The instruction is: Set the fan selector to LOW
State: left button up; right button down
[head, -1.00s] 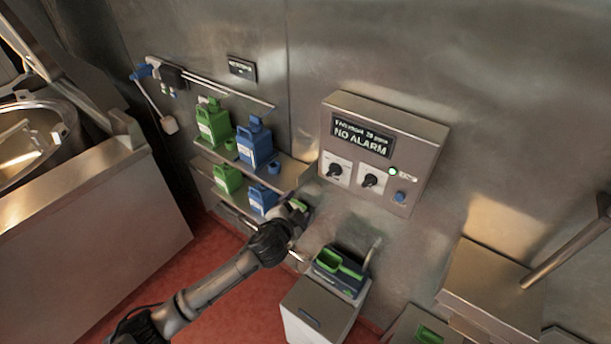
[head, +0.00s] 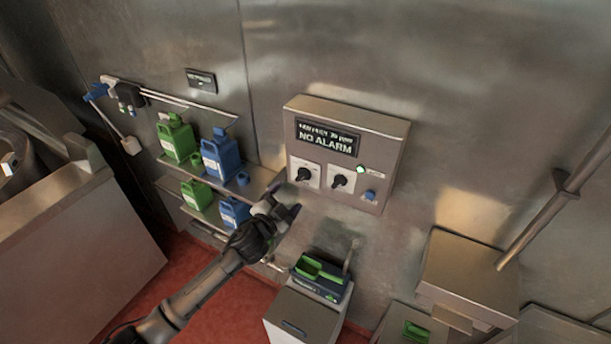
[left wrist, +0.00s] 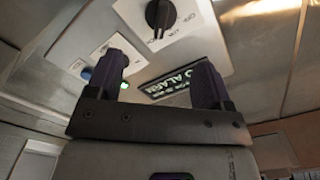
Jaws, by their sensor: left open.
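A metal control box (head: 345,150) on the wall carries two black rotary knobs on white plates, a left knob (head: 304,174) and a right knob (head: 340,181). I cannot read which is the fan selector in the head view. In the left wrist view the nearer knob (left wrist: 160,14) is the left one, with small lettering around it, and its position is unclear. My left gripper (head: 282,201) is open and empty, below and left of the left knob, apart from it. Its two fingers (left wrist: 160,75) show in the wrist view, one partly covering the other knob. My right gripper is not seen.
The box has a NO ALARM display (head: 327,139), a green light (head: 361,170) and a blue button (head: 370,194). Shelves with green jugs (head: 177,138) and blue jugs (head: 221,155) stand left of my gripper. A bin with a green-and-dark holder (head: 320,277) stands below.

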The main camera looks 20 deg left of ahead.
aim_at(301, 179)
pick_arm(q)
jog(key=w+b, duration=0.1)
jog(key=w, duration=0.1)
jog(key=w+d+b, duration=0.1)
jog(key=w, duration=0.2)
jog(key=w+b, duration=0.2)
jog(key=shift+w+d+f, duration=0.1)
jog(key=shift+w+d, duration=0.1)
jog(key=shift+w, duration=0.3)
jog(key=shift+w, duration=0.2)
jog(key=shift+c, duration=0.4)
